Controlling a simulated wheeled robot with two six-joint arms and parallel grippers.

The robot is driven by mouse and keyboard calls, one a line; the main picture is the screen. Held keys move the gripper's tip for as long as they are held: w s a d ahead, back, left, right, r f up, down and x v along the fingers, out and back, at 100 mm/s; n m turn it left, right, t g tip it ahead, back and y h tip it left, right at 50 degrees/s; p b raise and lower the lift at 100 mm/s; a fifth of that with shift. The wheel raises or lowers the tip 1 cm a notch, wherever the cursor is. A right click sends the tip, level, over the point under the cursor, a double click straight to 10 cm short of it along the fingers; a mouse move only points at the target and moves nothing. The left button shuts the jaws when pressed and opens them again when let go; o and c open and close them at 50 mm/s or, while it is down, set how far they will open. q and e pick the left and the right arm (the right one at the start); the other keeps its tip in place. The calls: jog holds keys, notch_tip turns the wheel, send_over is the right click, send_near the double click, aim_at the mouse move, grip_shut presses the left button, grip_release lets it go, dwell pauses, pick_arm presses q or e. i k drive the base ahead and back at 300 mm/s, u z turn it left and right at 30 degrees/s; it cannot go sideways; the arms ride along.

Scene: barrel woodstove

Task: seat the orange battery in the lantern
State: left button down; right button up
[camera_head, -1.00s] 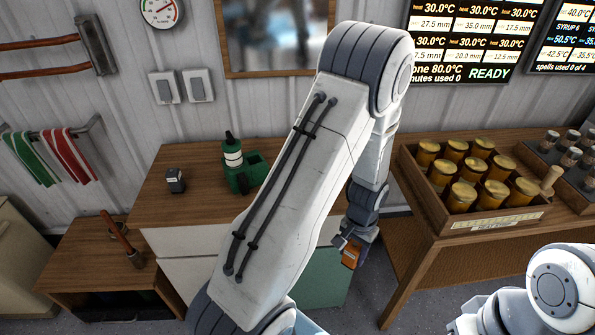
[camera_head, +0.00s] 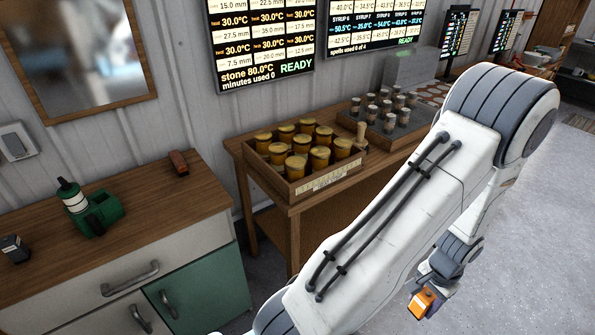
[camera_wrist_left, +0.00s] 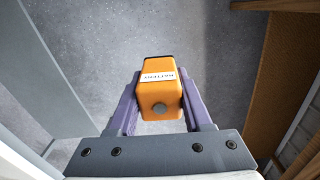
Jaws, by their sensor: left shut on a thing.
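My left gripper (camera_head: 424,292) is shut on the orange battery (camera_head: 422,303), held low over the grey floor at the right of the head view. In the left wrist view the battery (camera_wrist_left: 160,97) sits between the two purple fingers of the gripper (camera_wrist_left: 158,80), with a white label and a round grey contact facing the camera. What looks like the lantern (camera_head: 97,214), a green body with a white-banded, dark-topped cylinder, stands on the wooden cabinet top at the left, well apart from the gripper. My right gripper is not in view.
A small dark block (camera_head: 14,249) and a red-brown object (camera_head: 179,163) also lie on the cabinet top (camera_head: 165,225). A side table holds a wooden crate of amber jars (camera_head: 322,183) and a rack of small jars (camera_head: 390,128). Open floor lies at the right.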

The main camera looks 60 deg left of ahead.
aim_at(99, 202)
jog(key=z, duration=0.15)
jog(key=k, duration=1.3)
jog(key=u, duration=0.5)
